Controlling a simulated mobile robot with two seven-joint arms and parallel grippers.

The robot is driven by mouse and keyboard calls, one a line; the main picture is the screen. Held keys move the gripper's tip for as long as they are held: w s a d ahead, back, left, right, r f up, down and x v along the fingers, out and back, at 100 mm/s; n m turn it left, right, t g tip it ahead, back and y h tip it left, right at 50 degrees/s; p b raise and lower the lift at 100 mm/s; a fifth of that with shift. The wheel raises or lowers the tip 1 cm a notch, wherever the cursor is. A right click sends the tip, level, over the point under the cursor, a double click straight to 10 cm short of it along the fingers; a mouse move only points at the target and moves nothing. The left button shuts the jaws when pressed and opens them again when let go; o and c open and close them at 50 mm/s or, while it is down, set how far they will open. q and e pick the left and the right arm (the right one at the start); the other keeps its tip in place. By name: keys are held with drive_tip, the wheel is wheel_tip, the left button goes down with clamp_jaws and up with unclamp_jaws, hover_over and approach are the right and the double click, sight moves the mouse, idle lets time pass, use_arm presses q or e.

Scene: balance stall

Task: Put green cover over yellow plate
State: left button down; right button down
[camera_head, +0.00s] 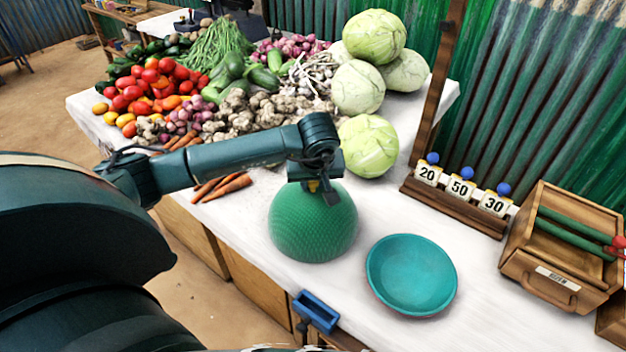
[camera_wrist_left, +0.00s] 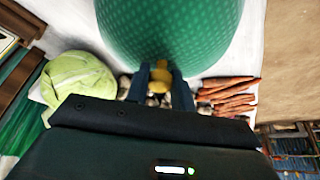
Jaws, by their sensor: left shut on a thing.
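The green cover (camera_head: 312,228) is a dotted dome on the white table, left of the plate. My left gripper (camera_head: 318,186) is above it, shut on its small yellow knob. In the left wrist view the knob sits between the fingers (camera_wrist_left: 161,78), with the cover (camera_wrist_left: 170,30) beyond them. I cannot tell whether the cover's rim touches the table. The only plate in view is a round turquoise plate (camera_head: 411,274), not a yellow one. It is uncovered and looks empty, just right of the cover. My right gripper is not in view.
Cabbages (camera_head: 368,146), carrots (camera_head: 226,186) and heaped vegetables lie behind and left. A rack with number cards (camera_head: 460,190) and a wooden box (camera_head: 560,250) stand at the right. A blue fixture (camera_head: 316,312) is on the front edge. The table (camera_head: 375,215) between cover and plate is clear.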

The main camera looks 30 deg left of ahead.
use_arm(q)
drive_tip(key=c, duration=1.1)
unclamp_jaws()
drive_tip(key=shift+o, duration=0.4)
drive_tip(key=o, duration=0.5)
drive_tip(key=shift+c, duration=0.2)
drive_tip(key=shift+r+p, duration=2.2)
drive_tip(key=shift+r, duration=1.35)
